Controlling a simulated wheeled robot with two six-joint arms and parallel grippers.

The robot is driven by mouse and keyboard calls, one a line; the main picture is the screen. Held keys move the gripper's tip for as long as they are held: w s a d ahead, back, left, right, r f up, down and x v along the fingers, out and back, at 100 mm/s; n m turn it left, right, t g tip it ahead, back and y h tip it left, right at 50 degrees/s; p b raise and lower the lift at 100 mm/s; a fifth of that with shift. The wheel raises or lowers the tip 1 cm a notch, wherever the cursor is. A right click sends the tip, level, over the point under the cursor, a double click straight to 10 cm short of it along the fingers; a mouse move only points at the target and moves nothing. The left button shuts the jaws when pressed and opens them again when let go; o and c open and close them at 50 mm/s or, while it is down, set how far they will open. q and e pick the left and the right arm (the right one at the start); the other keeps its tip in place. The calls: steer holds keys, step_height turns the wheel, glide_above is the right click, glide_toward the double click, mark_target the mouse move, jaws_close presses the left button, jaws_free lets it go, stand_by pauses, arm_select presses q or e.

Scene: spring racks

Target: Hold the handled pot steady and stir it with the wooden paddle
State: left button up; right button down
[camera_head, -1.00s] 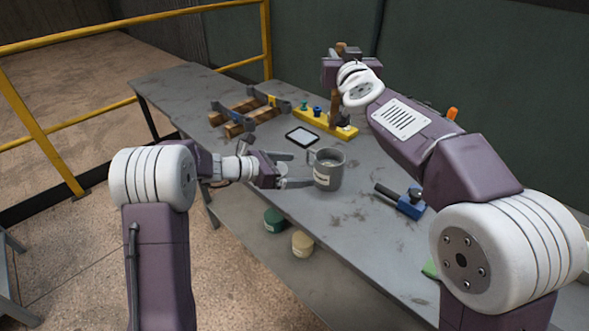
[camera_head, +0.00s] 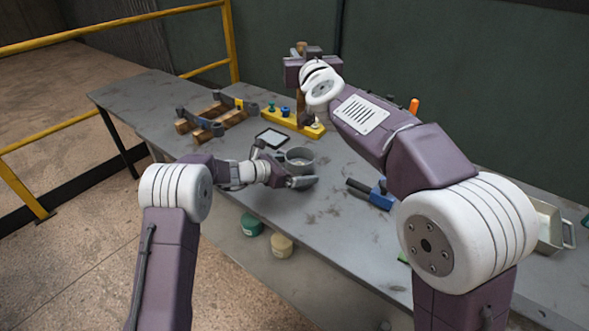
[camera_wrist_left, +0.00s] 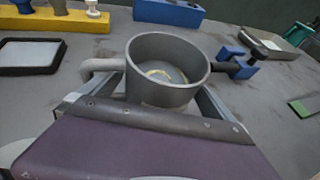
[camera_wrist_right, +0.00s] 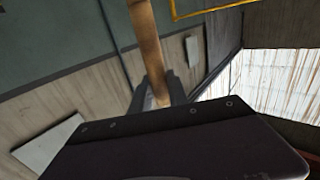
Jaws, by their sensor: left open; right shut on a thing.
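The grey handled pot (camera_head: 300,157) stands upright on the table; its handle points left in the left wrist view (camera_wrist_left: 160,60). My left gripper (camera_head: 284,165) is open, with one finger on each side of the pot. The pot hides parts of the fingers, and I cannot tell whether they touch it. My right gripper (camera_head: 298,72) is shut on the wooden paddle (camera_head: 300,103), high above the far side of the table. The paddle is roughly upright, and its shaft also shows between the fingers in the right wrist view (camera_wrist_right: 146,45). Its lower end is near the yellow rack, away from the pot.
The yellow rack (camera_head: 272,118) with coloured pegs is behind the pot, beside a black-framed pad (camera_head: 272,138). Wooden bars (camera_head: 207,122) with grey brackets lie farther left. A blue clamp (camera_head: 379,195) lies right of the pot. A metal tray (camera_head: 549,230) stands at the right edge.

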arm_select(q)
steer(key=c, duration=1.9)
arm_select(e)
steer(key=shift+f, duration=2.1)
